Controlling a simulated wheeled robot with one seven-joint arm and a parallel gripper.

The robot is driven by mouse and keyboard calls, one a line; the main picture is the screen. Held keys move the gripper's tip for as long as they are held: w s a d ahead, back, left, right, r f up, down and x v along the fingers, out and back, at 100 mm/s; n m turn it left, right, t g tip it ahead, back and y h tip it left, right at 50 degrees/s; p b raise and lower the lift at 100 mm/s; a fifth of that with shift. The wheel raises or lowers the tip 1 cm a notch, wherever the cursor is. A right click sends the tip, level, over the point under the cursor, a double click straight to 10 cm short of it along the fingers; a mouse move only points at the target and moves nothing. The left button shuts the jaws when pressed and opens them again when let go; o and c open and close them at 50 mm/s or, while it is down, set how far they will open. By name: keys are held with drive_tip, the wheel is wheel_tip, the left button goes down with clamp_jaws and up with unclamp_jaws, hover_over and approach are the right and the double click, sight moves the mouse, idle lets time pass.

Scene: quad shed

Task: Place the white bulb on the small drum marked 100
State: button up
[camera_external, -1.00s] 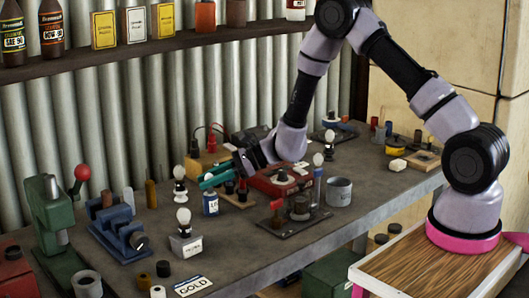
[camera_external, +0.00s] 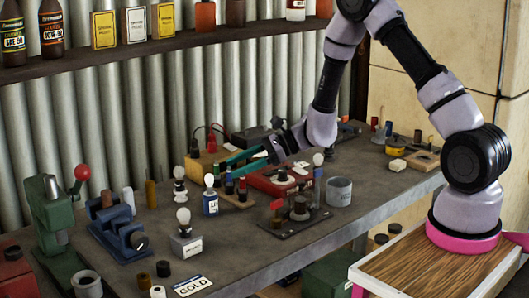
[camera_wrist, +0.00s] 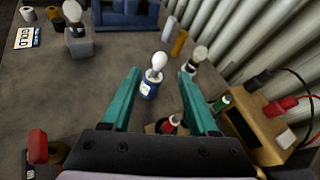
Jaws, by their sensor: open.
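A small blue drum (camera_external: 210,205) with a white label stands upright on the bench; the label is too small to read surely. A white bulb (camera_external: 209,180) stands upright on its top. In the wrist view the bulb (camera_wrist: 159,60) sits on the blue drum (camera_wrist: 149,89) by its darker base, a little ahead of and between the fingertips. My gripper (camera_external: 229,167) has teal fingers and is to the right of the drum. In the wrist view my gripper (camera_wrist: 158,72) is open, with a clear gap between each finger and the bulb.
Other bulbs stand close by: one on a dark-and-white base (camera_external: 180,187) behind, one on a grey block (camera_external: 185,245) in front. A red-topped bottle (camera_wrist: 171,124) is below my fingers. A wooden box with plugs (camera_wrist: 260,120) is at right. A blue vise (camera_external: 120,232) stands left.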

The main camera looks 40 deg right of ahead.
drive_tip(key=s+d+r+n+g+h, duration=0.2)
drive_tip(key=s+r+n+g, duration=0.2)
drive_tip(key=s+r+n, duration=1.1)
drive_tip(key=s+d+r+n+t+h, duration=0.1)
drive_tip(key=s+d+r+t+h, duration=0.1)
drive_tip(key=s+d+r, duration=0.4)
drive_tip(key=s+d+r+n+t+h, duration=0.1)
drive_tip(key=s+d+r+t+h, duration=0.1)
drive_tip(key=s+d+r+h, duration=0.3)
drive_tip(key=s+d+r, duration=0.1)
drive_tip(key=s+r, duration=0.2)
drive_tip(key=s, duration=0.3)
drive_tip(key=shift+s+n+h, duration=0.2)
drive_tip(key=shift+n+h, duration=0.1)
drive_tip(key=shift+n, duration=0.1)
